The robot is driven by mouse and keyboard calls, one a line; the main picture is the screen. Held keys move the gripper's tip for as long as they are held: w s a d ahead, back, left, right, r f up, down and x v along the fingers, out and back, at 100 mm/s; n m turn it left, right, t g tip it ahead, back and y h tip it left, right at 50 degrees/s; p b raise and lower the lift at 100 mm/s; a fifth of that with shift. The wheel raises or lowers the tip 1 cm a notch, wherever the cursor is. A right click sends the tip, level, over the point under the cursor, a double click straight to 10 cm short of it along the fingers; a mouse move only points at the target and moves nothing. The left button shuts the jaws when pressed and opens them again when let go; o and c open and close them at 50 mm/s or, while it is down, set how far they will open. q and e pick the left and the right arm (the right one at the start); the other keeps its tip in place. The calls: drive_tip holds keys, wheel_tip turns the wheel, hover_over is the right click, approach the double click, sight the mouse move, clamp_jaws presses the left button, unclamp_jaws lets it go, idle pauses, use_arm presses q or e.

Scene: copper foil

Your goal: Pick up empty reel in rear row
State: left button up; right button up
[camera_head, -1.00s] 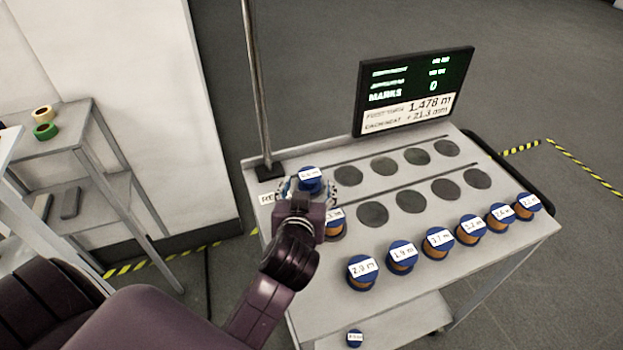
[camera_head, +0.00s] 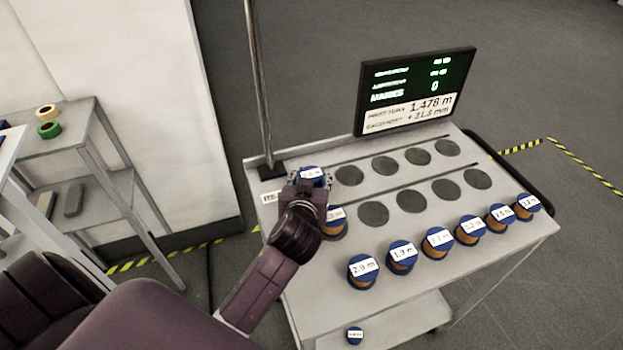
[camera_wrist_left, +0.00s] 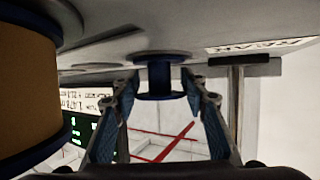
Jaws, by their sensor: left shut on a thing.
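The empty reel (camera_head: 312,173) has blue flanges and a white label, and is at the left end of the rear row on the cart top. In the left wrist view, which is upside down, the reel (camera_wrist_left: 158,78) shows a bare blue core with no copper on it. My left gripper (camera_head: 309,182) is shut on this reel, a finger on each side. In the wrist view the fingers (camera_wrist_left: 163,92) flank it. The reel appears at the surface; I cannot tell whether it touches. My right gripper is out of view.
A copper-wound reel (camera_head: 334,224) stands close in front of my left gripper. Several more labelled reels (camera_head: 402,255) line the cart's (camera_head: 320,285) front. Dark empty round spots (camera_head: 384,165) lie to the right. A pole (camera_head: 258,90) and a screen (camera_head: 415,90) rise at the back.

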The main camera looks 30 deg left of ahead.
use_arm(q)
drive_tip(key=c, duration=0.4)
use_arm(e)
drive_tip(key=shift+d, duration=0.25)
use_arm(q)
drive_tip(key=shift+o, duration=0.2)
drive_tip(key=shift+r, duration=0.1)
